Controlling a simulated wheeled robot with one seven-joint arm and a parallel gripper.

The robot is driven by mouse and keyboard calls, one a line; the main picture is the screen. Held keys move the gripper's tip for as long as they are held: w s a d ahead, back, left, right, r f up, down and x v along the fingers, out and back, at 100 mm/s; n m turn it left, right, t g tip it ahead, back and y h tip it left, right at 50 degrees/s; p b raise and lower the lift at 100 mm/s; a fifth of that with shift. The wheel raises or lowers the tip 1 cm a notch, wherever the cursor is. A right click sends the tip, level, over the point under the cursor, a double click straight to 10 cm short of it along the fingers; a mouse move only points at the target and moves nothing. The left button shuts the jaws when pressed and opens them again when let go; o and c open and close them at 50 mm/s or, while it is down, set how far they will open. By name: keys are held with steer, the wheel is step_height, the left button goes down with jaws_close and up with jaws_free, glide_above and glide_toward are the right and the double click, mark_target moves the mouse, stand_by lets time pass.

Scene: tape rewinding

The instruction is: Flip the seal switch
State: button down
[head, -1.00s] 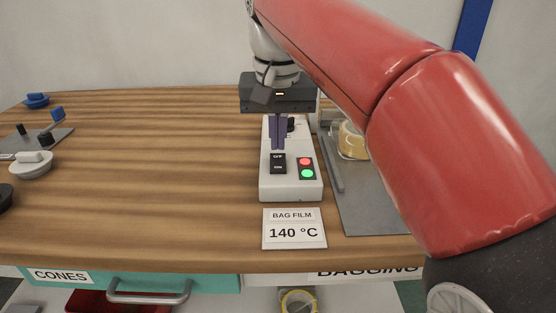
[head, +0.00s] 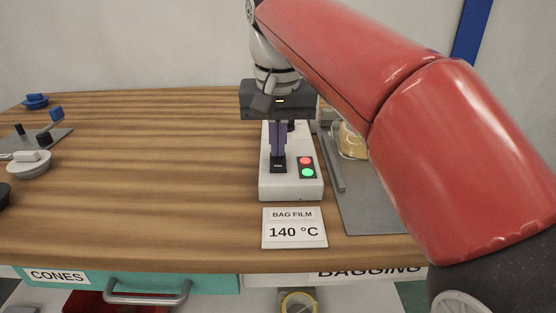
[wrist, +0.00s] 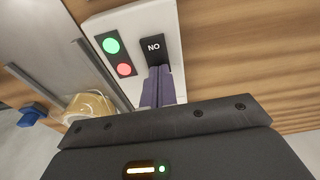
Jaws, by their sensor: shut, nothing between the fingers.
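The seal switch (head: 278,166) is a black rocker on the top of a white control box (head: 290,188). A red light (head: 306,161) and a green light (head: 307,172) sit right of the switch.
A sign (head: 294,228) reading BAG FILM 140 °C stands before the box. A grey plate (head: 372,212) with a yellowish roll (head: 352,140) lies to the right. A dark knob sits behind my fingers.

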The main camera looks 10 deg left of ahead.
steer(key=shift+f, duration=0.1)
step_height(320, 180, up, 5)
steer(key=p, duration=0.5)
steer(key=shift+f, duration=0.1)
steer(key=shift+r, duration=1.1)
